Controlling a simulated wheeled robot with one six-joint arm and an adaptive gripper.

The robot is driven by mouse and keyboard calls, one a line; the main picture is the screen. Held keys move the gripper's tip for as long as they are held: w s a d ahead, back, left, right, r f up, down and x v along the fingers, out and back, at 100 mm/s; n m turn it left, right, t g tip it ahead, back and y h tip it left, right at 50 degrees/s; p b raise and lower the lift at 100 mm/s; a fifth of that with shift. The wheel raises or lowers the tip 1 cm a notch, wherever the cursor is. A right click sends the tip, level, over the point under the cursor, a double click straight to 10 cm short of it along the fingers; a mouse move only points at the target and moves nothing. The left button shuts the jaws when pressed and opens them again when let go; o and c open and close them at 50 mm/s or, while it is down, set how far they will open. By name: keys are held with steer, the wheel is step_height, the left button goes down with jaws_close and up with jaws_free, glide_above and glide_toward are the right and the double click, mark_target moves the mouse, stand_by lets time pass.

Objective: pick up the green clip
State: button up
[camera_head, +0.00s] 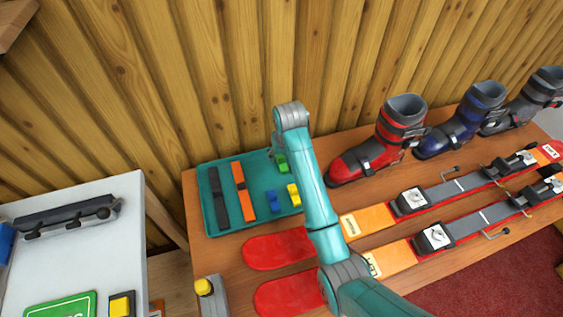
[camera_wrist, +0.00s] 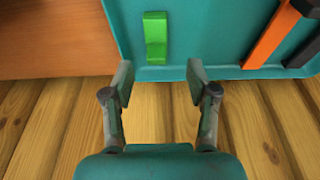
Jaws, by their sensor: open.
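The green clip (camera_wrist: 155,38) lies on the teal tray (camera_wrist: 190,20) near the tray's edge in the wrist view. In the head view the green clip (camera_head: 282,164) shows at the tray's right end, partly hidden by my arm. My gripper (camera_wrist: 158,84) is open and empty in the wrist view. Its fingertips lie below the clip in the picture, one to each side of its line, with the clip ahead and apart from them. In the head view my arm hides the fingers.
An orange strap (camera_head: 243,190), a black strap (camera_head: 218,200), blue clip (camera_head: 273,204) and yellow clip (camera_head: 294,194) share the tray. Red skis (camera_head: 280,246) and boots, including a red one (camera_head: 375,150), stand to the right. A wooden wall (camera_head: 220,70) rises close behind the tray.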

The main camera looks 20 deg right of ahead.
mark_target(282, 158)
steer(key=shift+d+x, duration=0.2)
steer(key=shift+x, duration=2.55)
steer(key=shift+w, duration=0.1)
jaws_close()
